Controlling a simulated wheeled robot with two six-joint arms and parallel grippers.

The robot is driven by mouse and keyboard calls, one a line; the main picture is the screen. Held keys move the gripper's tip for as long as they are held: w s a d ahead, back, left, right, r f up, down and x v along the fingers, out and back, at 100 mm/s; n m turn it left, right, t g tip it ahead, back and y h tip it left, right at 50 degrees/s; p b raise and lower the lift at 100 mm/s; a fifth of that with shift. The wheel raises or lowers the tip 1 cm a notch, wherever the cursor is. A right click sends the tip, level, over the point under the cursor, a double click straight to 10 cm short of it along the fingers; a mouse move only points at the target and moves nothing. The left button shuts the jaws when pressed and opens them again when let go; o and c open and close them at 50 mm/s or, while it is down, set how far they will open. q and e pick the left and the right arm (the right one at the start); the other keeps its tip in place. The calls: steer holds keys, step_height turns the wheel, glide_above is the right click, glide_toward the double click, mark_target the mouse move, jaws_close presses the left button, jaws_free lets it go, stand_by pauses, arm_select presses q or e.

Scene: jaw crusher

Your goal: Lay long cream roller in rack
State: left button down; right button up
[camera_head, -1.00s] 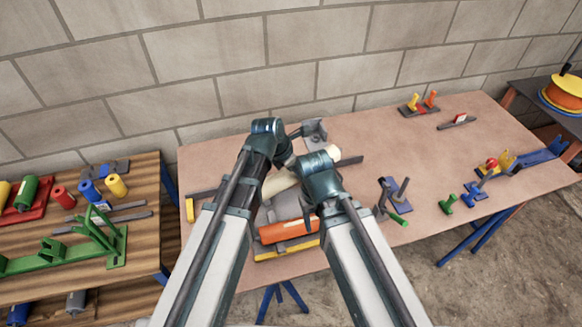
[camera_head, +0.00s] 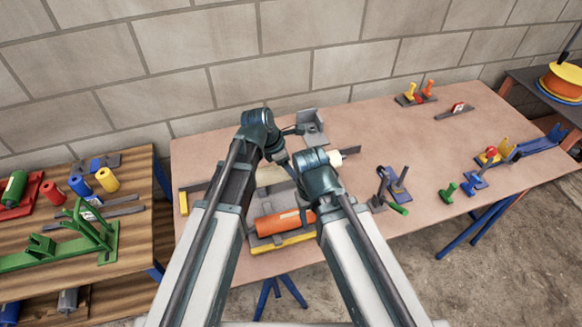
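The long cream roller lies behind my arms on the pinkish table; its body (camera_head: 270,176) shows between them and its right end (camera_head: 336,158) pokes out past my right wrist. My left gripper (camera_head: 296,130) is at the far side of the roller, near an upright grey bracket (camera_head: 313,127); its fingers are too small to read. My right gripper is mostly hidden below its wrist, over the roller's right part. Whether either grips the roller is unclear. A green frame with notched uprights (camera_head: 85,235), possibly the rack, stands on the wooden table at left.
An orange roller (camera_head: 283,222) and yellow bar (camera_head: 283,243) lie at the near table edge. Red, blue and yellow (camera_head: 107,179) cylinders stand or lie on the wooden table. Blue plates with a green-handled tool (camera_head: 398,208) lie to the right.

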arm_select(q)
steer(key=shift+f+b, duration=2.65)
steer(key=shift+f, duration=0.15)
arm_select(e)
steer(key=shift+f, duration=2.75)
arm_select(q)
steer(key=shift+f+b, duration=1.45)
arm_select(e)
steer(key=shift+f, duration=1.45)
arm_select(q)
steer(key=shift+s+f, duration=0.1)
arm_select(e)
steer(key=shift+s+f, duration=0.1)
steer(key=shift+f, duration=0.05)
arm_select(q)
jaws_free()
